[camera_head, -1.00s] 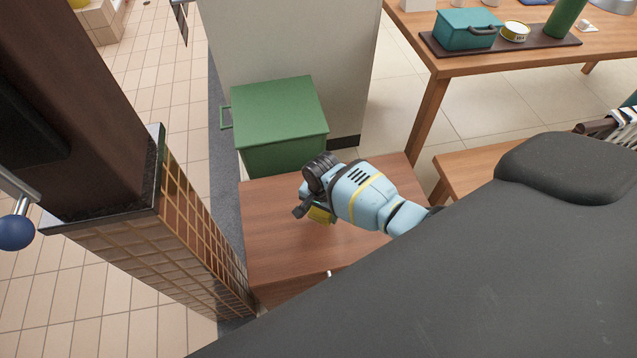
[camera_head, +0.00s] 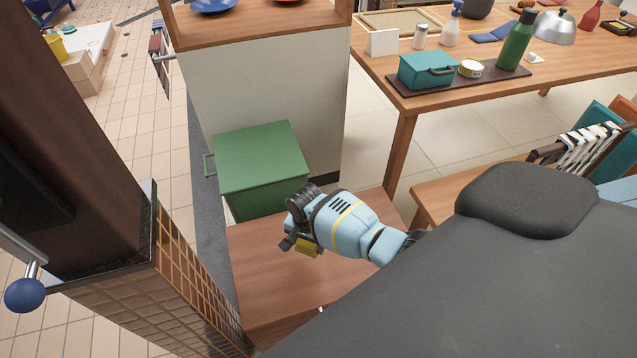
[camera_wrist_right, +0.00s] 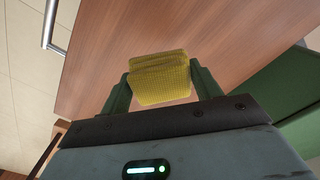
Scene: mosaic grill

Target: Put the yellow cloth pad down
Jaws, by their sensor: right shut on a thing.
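My right gripper (camera_head: 300,243) is over the low brown wooden surface (camera_head: 270,270) beside the green box. It is shut on the yellow cloth pad (camera_head: 309,247), of which only a small part shows in the head view. In the right wrist view the yellow cloth pad (camera_wrist_right: 159,80) sits between the two green fingers of my gripper (camera_wrist_right: 160,85), above the wood. I cannot tell whether the pad touches the wood. My left gripper is not in view.
A green box (camera_head: 262,165) with a side handle stands behind the wooden surface. A tiled brick structure (camera_head: 195,290) rises at the left. A long table (camera_head: 400,102) at the upper right carries a teal case (camera_head: 428,72) and bottles. The wood around my gripper is bare.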

